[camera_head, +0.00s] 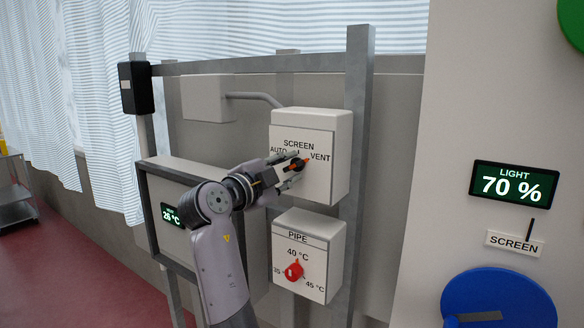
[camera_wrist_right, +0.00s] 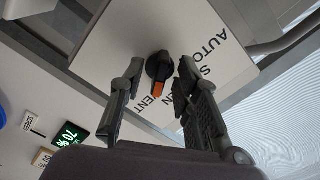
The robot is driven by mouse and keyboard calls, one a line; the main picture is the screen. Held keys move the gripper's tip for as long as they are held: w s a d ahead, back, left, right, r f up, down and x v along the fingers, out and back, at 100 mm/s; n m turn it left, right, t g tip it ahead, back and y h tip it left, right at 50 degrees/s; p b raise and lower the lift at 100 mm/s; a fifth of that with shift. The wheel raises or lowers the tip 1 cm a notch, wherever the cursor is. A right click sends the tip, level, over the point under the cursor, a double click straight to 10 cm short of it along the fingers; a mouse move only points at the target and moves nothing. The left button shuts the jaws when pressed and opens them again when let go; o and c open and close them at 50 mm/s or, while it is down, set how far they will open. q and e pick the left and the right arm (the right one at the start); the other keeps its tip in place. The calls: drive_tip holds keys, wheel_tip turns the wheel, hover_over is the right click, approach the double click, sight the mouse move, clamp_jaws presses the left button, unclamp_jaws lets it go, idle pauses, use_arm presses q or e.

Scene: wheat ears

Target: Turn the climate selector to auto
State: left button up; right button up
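The climate selector is a black knob with an orange pointer (camera_head: 299,164) on the white box (camera_head: 325,180) labelled SCREEN, with AUTO at its left and VENT at its right. The orange pointer is turned toward VENT. My right gripper (camera_head: 290,168) is at the front of this box. In the right wrist view the knob (camera_wrist_right: 158,68) sits between the two spread fingers of my right gripper (camera_wrist_right: 158,75), with a gap visible on each side. In the head view the fingers partly cover the AUTO label and the knob. My left gripper is not in view.
A PIPE box (camera_head: 312,250) with a red knob (camera_head: 294,271) is mounted just below. A grey metal frame post (camera_head: 357,120) stands right of the boxes. A framed panel with a small display (camera_head: 173,216) is behind my forearm. A LIGHT display (camera_head: 514,184) hangs on the right wall.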

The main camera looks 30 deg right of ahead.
drive_tip(key=shift+a, duration=0.2)
drive_tip(key=shift+c, duration=1)
drive_tip(key=shift+d, duration=0.15)
clamp_jaws()
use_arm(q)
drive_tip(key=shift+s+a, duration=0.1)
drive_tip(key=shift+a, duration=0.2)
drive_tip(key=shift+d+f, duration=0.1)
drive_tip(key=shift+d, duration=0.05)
